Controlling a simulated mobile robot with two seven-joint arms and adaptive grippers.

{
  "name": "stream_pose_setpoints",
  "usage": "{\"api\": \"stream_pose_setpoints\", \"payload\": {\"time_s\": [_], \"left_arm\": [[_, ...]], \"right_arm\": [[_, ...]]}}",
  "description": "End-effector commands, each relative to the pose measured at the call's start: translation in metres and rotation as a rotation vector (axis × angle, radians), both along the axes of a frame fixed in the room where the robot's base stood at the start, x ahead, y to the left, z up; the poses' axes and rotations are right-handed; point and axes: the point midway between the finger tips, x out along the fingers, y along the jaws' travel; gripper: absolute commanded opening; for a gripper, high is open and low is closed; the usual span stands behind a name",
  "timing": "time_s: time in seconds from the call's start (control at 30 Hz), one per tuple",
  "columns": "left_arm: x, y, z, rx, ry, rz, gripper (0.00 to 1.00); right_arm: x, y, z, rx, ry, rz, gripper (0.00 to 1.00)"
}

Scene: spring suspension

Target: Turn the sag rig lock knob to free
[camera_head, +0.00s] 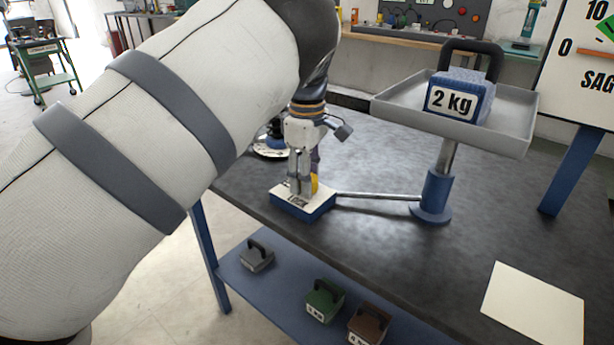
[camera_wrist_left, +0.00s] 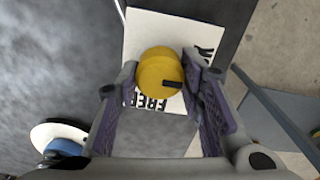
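The lock knob (camera_wrist_left: 160,72) is a round yellow cap with a black pointer mark, seen from above in the left wrist view. The mark points to the right, between the "FREE" lettering below and the partly hidden lettering at the right. The knob sits on a white-topped blue block labelled "LOCK" (camera_head: 302,203) on the bench. My left gripper (camera_wrist_left: 162,85) is open, its purple-padded fingers either side of the knob; a small gap shows on the left. In the head view the left gripper (camera_head: 303,188) points down and partly hides the knob (camera_head: 315,184). My right gripper is not in view.
A metal rod (camera_head: 375,196) runs from the block to a blue post (camera_head: 434,195) carrying a tray (camera_head: 400,103) with a 2 kg weight (camera_head: 455,99). A sag scale board (camera_head: 580,75) stands at the right. Several weights sit on the shelf below. A pale sheet (camera_head: 532,303) lies on the bench.

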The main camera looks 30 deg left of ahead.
Motion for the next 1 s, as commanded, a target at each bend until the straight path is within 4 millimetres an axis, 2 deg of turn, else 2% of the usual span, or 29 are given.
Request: {"api": "stream_pose_setpoints", "payload": {"time_s": [0.03,0.1,0.47,0.67,1.0], "left_arm": [[0.000,0.000,0.000,0.000,0.000,0.000,0.16],[0.000,0.000,0.000,0.000,0.001,0.000,0.06],[0.000,0.000,0.002,-0.002,-0.001,-0.054,0.06],[0.000,0.000,0.003,-0.002,-0.003,-0.186,0.06],[0.001,0.000,0.002,-0.001,-0.003,-0.505,0.06]], "right_arm": [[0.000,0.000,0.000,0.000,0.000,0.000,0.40],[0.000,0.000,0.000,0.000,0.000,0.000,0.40],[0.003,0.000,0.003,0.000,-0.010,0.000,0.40],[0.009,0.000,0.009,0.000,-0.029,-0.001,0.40],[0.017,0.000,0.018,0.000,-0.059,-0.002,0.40]]}}
